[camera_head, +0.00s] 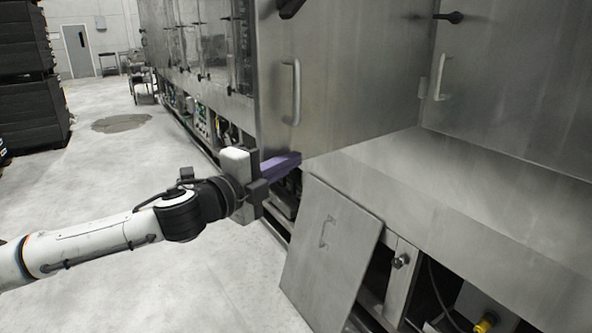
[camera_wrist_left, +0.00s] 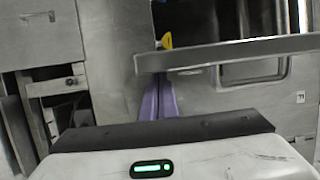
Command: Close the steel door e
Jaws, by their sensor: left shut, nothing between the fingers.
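The steel door (camera_head: 350,75) is a large grey panel in the head view, standing open at an angle to the machine front. It has a vertical bar handle (camera_head: 291,92) near its left edge. My left gripper (camera_head: 283,165) is shut and empty, its purple fingers at the door's lower left corner. In the left wrist view the fingers (camera_wrist_left: 158,102) point ahead, and a horizontal metal edge (camera_wrist_left: 230,54) crosses in front of their far end. I cannot tell whether they touch the door. My right gripper is not in view.
A second steel panel with a handle (camera_head: 441,77) is at the right. A loose-looking steel plate (camera_head: 330,255) leans below, beside open machinery with a yellow fitting (camera_head: 485,322). Dark stacks (camera_head: 30,90) stand far left. The floor (camera_head: 110,170) between is clear.

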